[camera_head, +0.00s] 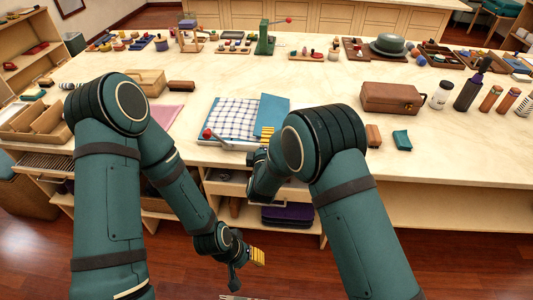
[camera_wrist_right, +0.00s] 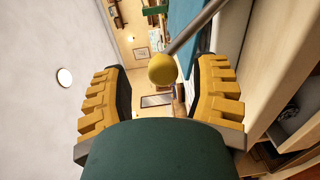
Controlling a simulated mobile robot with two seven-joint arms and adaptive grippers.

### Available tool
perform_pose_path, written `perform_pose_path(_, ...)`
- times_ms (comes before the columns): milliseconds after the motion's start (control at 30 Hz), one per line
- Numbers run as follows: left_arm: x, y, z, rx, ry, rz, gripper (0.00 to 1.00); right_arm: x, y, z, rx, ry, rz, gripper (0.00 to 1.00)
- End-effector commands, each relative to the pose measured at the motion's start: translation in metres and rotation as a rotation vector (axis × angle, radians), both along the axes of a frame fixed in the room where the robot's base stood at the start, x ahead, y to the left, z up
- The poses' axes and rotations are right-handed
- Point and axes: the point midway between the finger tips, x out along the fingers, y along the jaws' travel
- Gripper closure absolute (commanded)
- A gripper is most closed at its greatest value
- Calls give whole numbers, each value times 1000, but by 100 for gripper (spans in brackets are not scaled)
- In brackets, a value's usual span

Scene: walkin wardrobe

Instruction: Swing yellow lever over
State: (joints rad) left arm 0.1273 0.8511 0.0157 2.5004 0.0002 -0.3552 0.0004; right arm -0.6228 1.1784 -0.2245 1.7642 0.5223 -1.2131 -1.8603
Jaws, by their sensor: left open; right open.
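The yellow lever shows in the right wrist view as a yellow ball knob (camera_wrist_right: 163,69) on a grey rod that runs up and to the right. My right gripper (camera_wrist_right: 162,88) is open, with one yellow ribbed finger on each side of the knob in the picture. A clear gap shows on both sides, and I see no contact. In the head view my right gripper (camera_head: 266,134) is at the counter's front edge, by the blue folder, and the yellow knob cannot be made out there. My left gripper (camera_head: 257,256) is open and empty, low in front of the counter.
A red-knobbed lever (camera_head: 208,133) stands at the left of a checked cloth (camera_head: 240,117). A blue folder (camera_head: 273,110) lies beside the cloth. A brown case (camera_head: 391,98) and bottles stand to the right. Open shelves lie below the counter (camera_head: 330,75).

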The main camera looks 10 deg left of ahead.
Motion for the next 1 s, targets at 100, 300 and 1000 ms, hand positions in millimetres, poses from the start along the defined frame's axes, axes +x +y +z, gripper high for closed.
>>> perform_pose_path(100,0,0,0,0,0,0,53,-23,0,2,-2,1,4,39)
perform_pose_path(300,0,0,0,0,0,0,53,-65,-2,5,-2,0,4,39)
perform_pose_path(1000,0,0,0,0,0,0,53,-104,-4,8,1,-2,1,39)
